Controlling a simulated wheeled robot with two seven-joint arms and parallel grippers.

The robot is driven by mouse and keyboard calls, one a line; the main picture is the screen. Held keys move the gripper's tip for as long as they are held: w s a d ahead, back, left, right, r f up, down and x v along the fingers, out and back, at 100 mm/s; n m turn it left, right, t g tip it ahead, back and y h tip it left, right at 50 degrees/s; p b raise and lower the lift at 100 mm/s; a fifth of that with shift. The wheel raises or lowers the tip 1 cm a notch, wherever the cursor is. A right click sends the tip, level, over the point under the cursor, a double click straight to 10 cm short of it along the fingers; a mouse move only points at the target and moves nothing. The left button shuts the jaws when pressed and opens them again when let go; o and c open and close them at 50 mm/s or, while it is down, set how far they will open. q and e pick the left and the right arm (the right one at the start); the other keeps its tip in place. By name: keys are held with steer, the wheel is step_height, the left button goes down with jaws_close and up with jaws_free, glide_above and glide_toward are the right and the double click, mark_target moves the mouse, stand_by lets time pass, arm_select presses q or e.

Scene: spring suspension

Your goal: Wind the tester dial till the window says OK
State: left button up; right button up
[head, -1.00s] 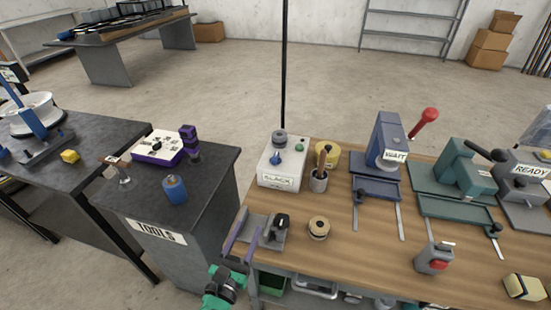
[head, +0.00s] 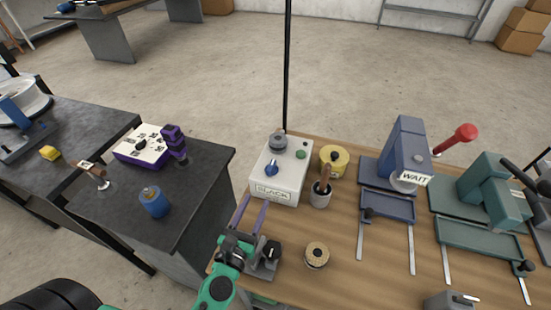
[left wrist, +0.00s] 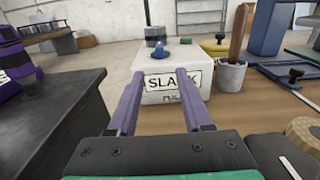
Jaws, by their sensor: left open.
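The tester (head: 279,174) is a white box near the left edge of the wooden bench. Its front window (head: 272,193) reads SLACK. On its top are a blue dial (head: 271,169), a green button (head: 301,154) and a grey cylinder (head: 278,143). In the left wrist view the tester (left wrist: 190,96) stands straight ahead, with the blue dial (left wrist: 186,42) above the window. My left gripper (head: 253,203) is open and empty, just in front of the tester and apart from the dial. Its purple fingers (left wrist: 158,82) point at the front. My right gripper is out of view.
A cup with a wooden-handled tool (head: 321,193) and a yellow tin (head: 334,160) stand right of the tester. A spool (head: 316,255) and a small grey fixture (head: 266,257) are near the front. A blue press marked WAIT (head: 404,155) is further right. A black pole (head: 287,70) rises behind.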

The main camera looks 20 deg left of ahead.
mark_target(268, 174)
arm_select(q)
steer(key=w+p, duration=0.1)
steer(key=w, duration=0.3)
steer(key=w+p, duration=0.1)
steer(key=w, duration=0.4)
steer(key=w+p, duration=0.1)
steer(key=w, duration=0.3)
steer(key=shift+w+d+r+p, duration=0.15)
steer(key=shift+w+d+p, duration=0.2)
steer(key=shift+d, duration=0.05)
jaws_close()
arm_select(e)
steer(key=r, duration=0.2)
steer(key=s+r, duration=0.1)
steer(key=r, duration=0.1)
